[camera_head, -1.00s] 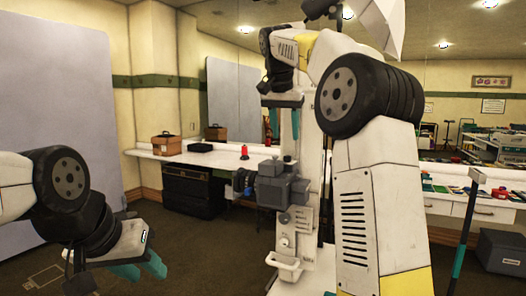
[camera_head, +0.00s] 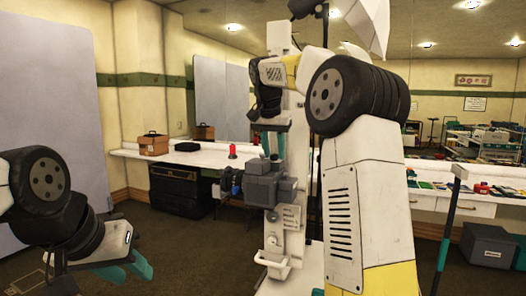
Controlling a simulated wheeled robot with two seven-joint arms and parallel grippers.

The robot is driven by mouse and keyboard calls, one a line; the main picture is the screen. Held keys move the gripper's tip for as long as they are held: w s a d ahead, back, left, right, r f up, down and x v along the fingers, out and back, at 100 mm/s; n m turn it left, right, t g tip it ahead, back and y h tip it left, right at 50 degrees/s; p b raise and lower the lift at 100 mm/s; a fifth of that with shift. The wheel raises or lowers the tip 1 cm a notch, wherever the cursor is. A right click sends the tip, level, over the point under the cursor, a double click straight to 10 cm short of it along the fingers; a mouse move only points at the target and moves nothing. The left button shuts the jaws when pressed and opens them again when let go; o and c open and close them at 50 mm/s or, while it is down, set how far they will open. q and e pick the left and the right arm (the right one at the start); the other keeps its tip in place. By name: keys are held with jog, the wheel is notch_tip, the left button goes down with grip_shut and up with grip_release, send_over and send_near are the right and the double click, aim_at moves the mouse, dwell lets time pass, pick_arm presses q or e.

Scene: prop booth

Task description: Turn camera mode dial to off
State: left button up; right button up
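A dark grey boxy camera (camera_head: 262,190) with a round lens part on its left side is mounted at the front of a tall white stand (camera_head: 294,215). I cannot make out its mode dial at this size. My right gripper (camera_head: 273,144) points down just above the camera's top. Its two teal fingers look apart, with nothing seen between them; I cannot tell if they touch the camera. My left gripper (camera_head: 132,268) is low at the left, far from the camera. Its teal fingers look apart and empty.
A white counter (camera_head: 135,154) along the back holds a brown case (camera_head: 153,144), a black box (camera_head: 187,146) and a red object (camera_head: 232,152). A black cabinet (camera_head: 180,192) stands beneath. A dark bin (camera_head: 488,245) is at the right. Open floor lies at the lower left.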

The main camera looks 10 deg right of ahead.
grip_shut()
jog(key=shift+d+n, duration=0.1)
jog(key=shift+n, duration=0.2)
jog(key=n+y, duration=0.1)
jog(key=n, duration=0.1)
jog(key=n+y, duration=0.1)
jog(key=n, duration=0.2)
jog(key=shift+d+t, duration=0.15)
jog(key=shift+t, duration=0.15)
jog(key=n+y, duration=0.2)
jog(key=n, duration=0.4)
jog(key=shift+d, duration=0.15)
jog(key=shift+g+y, duration=0.3)
jog(key=shift+g, duration=0.1)
jog(key=shift+o, duration=1.9)
grip_release()
